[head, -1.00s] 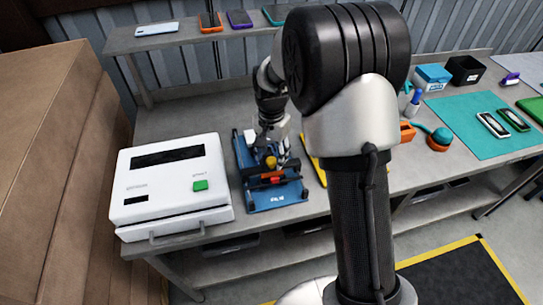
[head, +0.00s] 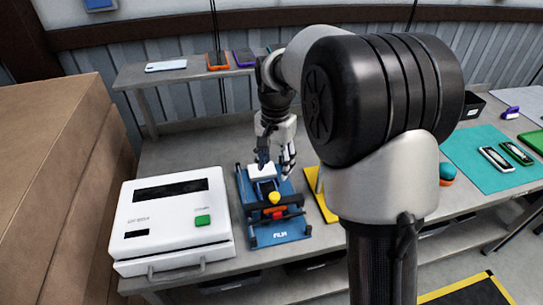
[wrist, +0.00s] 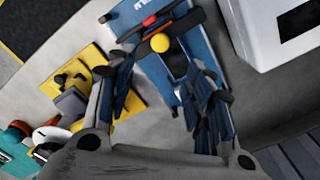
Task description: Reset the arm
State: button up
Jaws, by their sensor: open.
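My gripper (head: 275,163) hangs over the back end of a blue fixture in the head view. In the wrist view my gripper (wrist: 165,95) has its two fingers spread wide apart, with nothing held between them. The blue fixture (head: 280,233) lies on the bench and has a yellow knob, a red part and a black crossbar. It also shows in the wrist view (wrist: 200,45), beyond and between the fingers. A white block (head: 262,171) sits at the fixture's back, close below the fingers. My elbow and upper arm cover the middle right of the head view.
A white machine (head: 172,220) with a green button stands left of the fixture. A yellow stand (head: 322,200) is on its right, partly behind my arm. Phones lie on the back shelf (head: 185,73) and on a teal mat (head: 480,178). Brown cartons (head: 60,170) fill the left.

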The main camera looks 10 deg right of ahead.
jog(key=s+r+n+t, duration=0.2)
jog(key=s+r+n, duration=0.2)
jog(key=s+r, duration=0.8)
jog(key=s+f+n+t, duration=0.1)
jog(key=s+f+n, duration=0.1)
jog(key=s, duration=0.6)
jog(key=s+f+n+t, duration=0.1)
jog(key=s+n, duration=0.2)
jog(key=s, duration=0.5)
jog(key=shift+s+f+t, duration=0.15)
jog(key=shift+f+t, duration=0.15)
jog(key=shift+f, duration=0.05)
